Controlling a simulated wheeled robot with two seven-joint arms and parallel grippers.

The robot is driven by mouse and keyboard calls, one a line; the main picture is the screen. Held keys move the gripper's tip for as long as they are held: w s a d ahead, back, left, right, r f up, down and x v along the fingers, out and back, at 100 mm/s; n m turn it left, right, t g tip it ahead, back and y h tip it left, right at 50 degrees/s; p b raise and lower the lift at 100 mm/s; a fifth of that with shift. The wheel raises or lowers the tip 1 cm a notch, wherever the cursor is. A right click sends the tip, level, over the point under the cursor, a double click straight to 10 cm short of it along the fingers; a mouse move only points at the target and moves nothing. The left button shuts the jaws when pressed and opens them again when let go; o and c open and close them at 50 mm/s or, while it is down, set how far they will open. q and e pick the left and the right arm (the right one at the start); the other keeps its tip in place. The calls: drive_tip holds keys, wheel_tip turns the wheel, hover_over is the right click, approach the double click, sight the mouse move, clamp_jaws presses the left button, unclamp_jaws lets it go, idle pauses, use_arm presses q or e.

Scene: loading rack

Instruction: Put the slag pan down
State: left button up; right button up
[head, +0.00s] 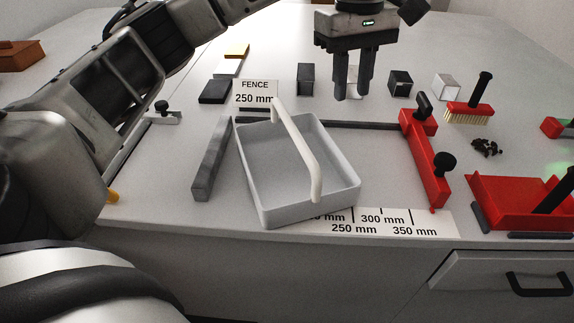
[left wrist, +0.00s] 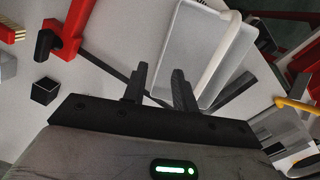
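The slag pan (head: 262,205) is a light grey open tray with a white arched handle (head: 302,155). It looks empty and rests on the table, turned at an angle, with its near corner by the front edge. It covers part of the printed millimetre strip (head: 395,222). My left gripper (head: 352,92) is beyond the pan, pointing down, its two fingers apart with nothing between them. In the left wrist view, the pan (left wrist: 185,45) and its handle (left wrist: 222,50) lie past the fingertips (left wrist: 158,75), apart from them. My right gripper is not in view.
A dark grey bar (head: 211,160) lies left of the pan, and a red stop with black knobs (head: 428,165) lies right. Small blocks (head: 400,82), a brush (head: 470,112), dark crumbs (head: 487,148) and a red dustpan (head: 510,205) stand around. The FENCE label (head: 255,86) is behind the pan.

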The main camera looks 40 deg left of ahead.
use_arm(q)
drive_tip(key=a+r, duration=0.1)
drive_tip(key=a, duration=0.1)
approach(334, 142)
drive_tip(key=shift+m+y, duration=0.4)
wheel_tip(334, 142, down, 5)
drive_tip(key=shift+s+f+b, duration=0.1)
drive_tip(key=shift+b, duration=0.2)
drive_tip(key=shift+d+f+p, duration=0.15)
drive_tip(key=shift+f+p, duration=0.15)
drive_tip(key=shift+f, duration=1.2)
drive_tip(key=shift+d+f+p, duration=0.2)
drive_tip(key=shift+f+p, duration=0.05)
drive_tip(key=shift+f, duration=1.25)
clamp_jaws()
